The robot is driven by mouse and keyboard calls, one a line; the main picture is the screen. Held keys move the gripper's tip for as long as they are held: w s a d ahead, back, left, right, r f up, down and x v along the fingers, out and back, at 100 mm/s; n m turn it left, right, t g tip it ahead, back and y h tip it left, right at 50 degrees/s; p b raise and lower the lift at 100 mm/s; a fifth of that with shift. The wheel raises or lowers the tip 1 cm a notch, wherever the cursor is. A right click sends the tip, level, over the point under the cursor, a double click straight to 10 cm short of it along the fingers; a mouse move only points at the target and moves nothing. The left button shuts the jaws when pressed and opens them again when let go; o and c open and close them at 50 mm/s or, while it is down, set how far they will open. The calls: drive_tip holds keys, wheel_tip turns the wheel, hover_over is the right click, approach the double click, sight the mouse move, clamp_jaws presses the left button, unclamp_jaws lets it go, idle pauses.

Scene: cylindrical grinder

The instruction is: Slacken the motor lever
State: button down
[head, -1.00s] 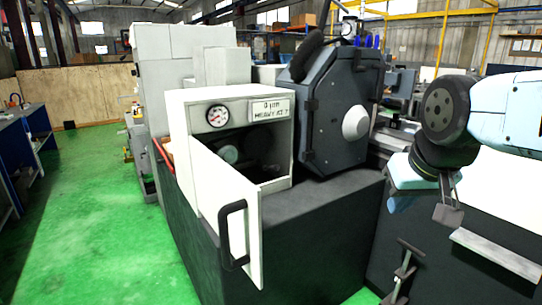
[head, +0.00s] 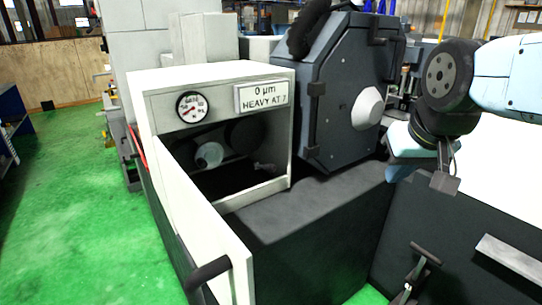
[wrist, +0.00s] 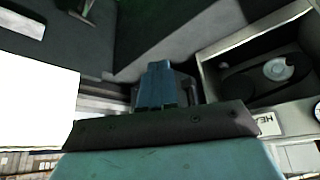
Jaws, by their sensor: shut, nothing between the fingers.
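The white cabinet (head: 221,84) stands with its door (head: 205,228) open toward me in the head view. Inside are a pale round pulley (head: 209,155) and a dark round wheel (head: 245,134). A small grey piece (head: 263,166) low at the right inside may be the motor lever; it is too small to be sure. My gripper (head: 445,183) is shut and empty, well to the right of the cabinet and apart from it. In the wrist view my shut gripper (wrist: 157,70) points away from the compartment, whose pulley (wrist: 278,69) shows at the right.
The open door with its black handle (head: 207,272) juts toward me at the left. A dark grey guard (head: 345,95) stands between cabinet and gripper. A dark ledge (head: 310,205) lies before them. A T-shaped handle (head: 425,254) is at the lower right. Green floor is clear at left.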

drive_tip(key=n, duration=0.9)
hover_over(271, 167)
drive_tip(key=a, duration=0.2)
wheel_tip(271, 167, down, 13)
drive_tip(key=shift+d+f, duration=0.85)
drive_tip(key=shift+f, duration=0.2)
drive_tip(key=shift+d+f, duration=0.15)
drive_tip(key=shift+f, duration=0.15)
